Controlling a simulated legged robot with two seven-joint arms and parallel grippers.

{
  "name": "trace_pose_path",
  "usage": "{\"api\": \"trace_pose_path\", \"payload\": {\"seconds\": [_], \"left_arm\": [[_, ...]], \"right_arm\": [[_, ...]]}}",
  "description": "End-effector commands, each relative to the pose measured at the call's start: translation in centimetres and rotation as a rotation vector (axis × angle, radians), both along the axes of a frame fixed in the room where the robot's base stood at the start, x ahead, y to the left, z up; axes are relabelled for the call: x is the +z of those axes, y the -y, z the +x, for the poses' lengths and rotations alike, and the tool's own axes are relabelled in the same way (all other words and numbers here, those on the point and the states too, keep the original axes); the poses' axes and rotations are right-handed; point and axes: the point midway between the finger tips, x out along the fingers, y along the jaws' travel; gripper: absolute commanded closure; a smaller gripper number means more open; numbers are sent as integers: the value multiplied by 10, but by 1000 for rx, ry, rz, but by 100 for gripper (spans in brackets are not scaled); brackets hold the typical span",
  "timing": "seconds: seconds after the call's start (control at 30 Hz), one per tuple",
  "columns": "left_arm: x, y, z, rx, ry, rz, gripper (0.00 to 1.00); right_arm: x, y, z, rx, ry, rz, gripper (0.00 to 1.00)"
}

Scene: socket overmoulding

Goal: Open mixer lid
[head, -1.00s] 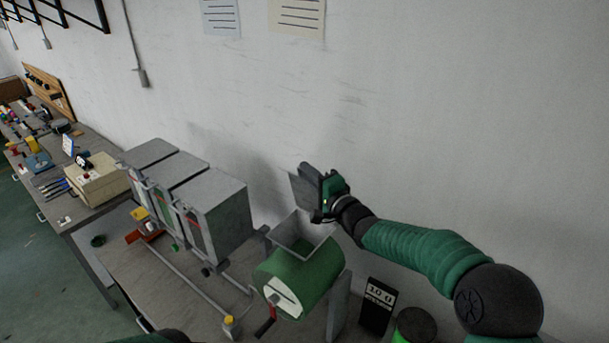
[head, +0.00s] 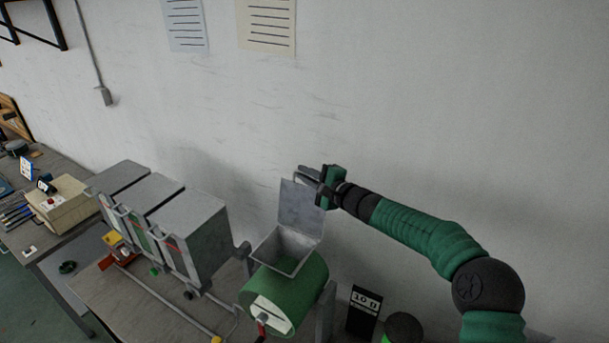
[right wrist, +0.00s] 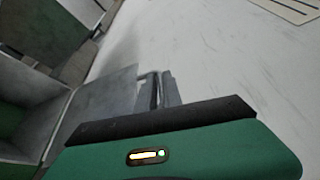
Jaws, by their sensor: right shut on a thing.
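The mixer is a green drum (head: 292,299) with a grey square hopper (head: 284,250) on top, in the lower middle of the head view. Its grey lid (head: 301,209) stands raised, about upright, at the hopper's back edge, and the hopper mouth is uncovered. My right gripper (head: 310,174) is shut at the lid's upper edge, on its handle. In the right wrist view the lid (right wrist: 104,100) and its handle (right wrist: 150,88) show beside the fingers, with the open hopper (right wrist: 30,110) at the left. My left gripper is not in view.
Three grey bins (head: 188,240) stand left of the mixer on the workbench (head: 150,318). A black display (head: 364,310) and a dark round container (head: 404,328) stand to its right. The wall is close behind the lid. A beige box (head: 68,202) is at the far left.

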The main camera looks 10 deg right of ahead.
Motion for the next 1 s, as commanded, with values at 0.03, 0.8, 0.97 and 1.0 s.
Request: {"api": "trace_pose_path", "payload": {"seconds": [0.03,0.8,0.97,1.0], "left_arm": [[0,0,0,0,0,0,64],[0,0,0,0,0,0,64],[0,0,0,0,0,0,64],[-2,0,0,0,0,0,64]], "right_arm": [[3,-5,-1,9,4,4,100],[0,-1,-1,5,1,1,69],[0,0,-2,4,1,0,69],[0,1,-3,3,2,1,69]]}}
